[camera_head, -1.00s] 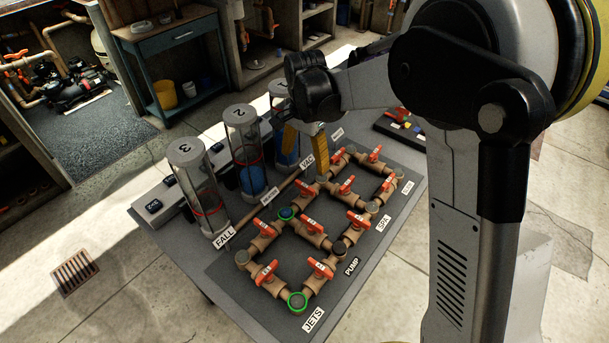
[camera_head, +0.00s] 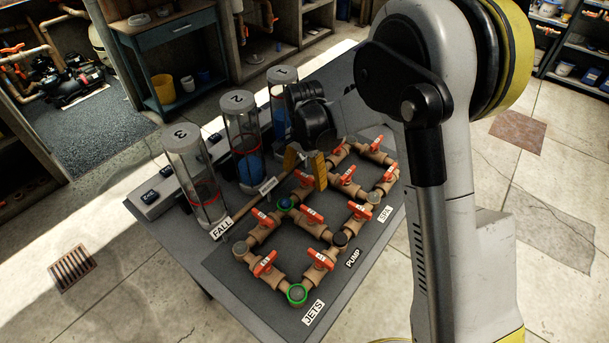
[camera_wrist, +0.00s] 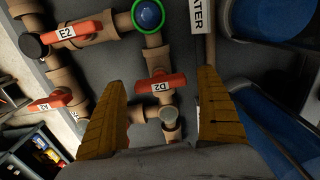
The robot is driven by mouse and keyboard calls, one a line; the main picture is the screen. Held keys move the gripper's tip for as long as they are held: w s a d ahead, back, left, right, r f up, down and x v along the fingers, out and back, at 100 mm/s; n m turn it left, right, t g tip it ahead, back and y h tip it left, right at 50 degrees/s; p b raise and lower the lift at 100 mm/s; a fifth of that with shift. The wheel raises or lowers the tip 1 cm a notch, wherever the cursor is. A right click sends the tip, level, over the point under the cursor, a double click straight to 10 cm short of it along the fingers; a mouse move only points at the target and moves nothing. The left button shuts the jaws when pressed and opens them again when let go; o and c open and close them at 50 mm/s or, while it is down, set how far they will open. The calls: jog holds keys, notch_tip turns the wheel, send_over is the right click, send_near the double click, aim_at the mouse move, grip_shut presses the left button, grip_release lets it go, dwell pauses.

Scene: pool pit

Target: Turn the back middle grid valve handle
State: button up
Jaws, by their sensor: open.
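The pipe grid stands on a dark mat (camera_head: 250,277) on the table, with several orange-red valve handles. In the wrist view a red handle labelled D2 (camera_wrist: 161,86) sits on a back pipe, between the cylinders and the rest of the grid. It lies crosswise to its pipe. My gripper (camera_wrist: 157,82) is open and empty, with one yellow finger to each side of this handle and gaps on both sides. In the head view my gripper (camera_head: 305,170) is low over the back pipe and mostly hides this handle. I cannot tell its exact height above it.
A blue cap with a green ring (camera_wrist: 148,14) is on the same pipe. Clear cylinders, such as cylinder 2 (camera_head: 241,130), stand close behind the grid. A WATER label (camera_wrist: 198,16) lies near the right finger.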

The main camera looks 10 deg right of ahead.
jog(key=c, duration=1.2)
jog(key=shift+n, duration=0.3)
jog(key=n, duration=0.3)
jog(key=shift+n+b, duration=0.3)
jog(key=shift+b, duration=0.05)
jog(key=n, duration=0.4)
jog(key=shift+n, duration=0.3)
jog(key=n, duration=0.4)
jog(key=shift+n+b, duration=0.3)
jog(key=shift+b, duration=0.1)
jog(key=shift+n, duration=2.3)
jog(key=o, duration=1.2)
